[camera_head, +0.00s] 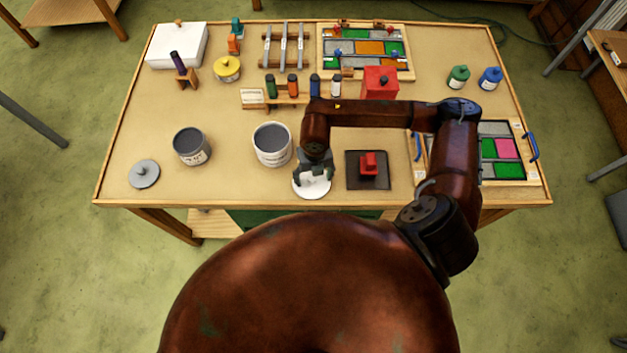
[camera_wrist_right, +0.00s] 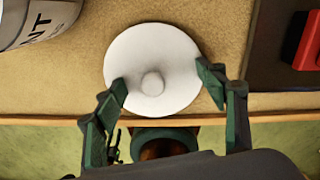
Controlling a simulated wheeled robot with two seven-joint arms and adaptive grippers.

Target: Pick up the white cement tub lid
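The white cement tub lid (camera_head: 312,188) lies flat on the table near its front edge. In the right wrist view the lid (camera_wrist_right: 170,55) is a white disc with a round knob (camera_wrist_right: 152,83) in its middle. My right gripper (camera_head: 314,178) is over the lid in the head view. In the right wrist view its fingers (camera_wrist_right: 160,88) are apart, one on each side of the knob, with nothing held between them. I cannot tell the height of the fingertips above the lid. My left gripper is in neither view.
A white tub (camera_head: 272,158) stands behind and left of the lid, with a grey tub (camera_head: 191,160) and grey lid (camera_head: 144,173) farther left. A dark mat (camera_head: 352,183) with a red block (camera_head: 369,163) lies close on the right. The table's front edge is near.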

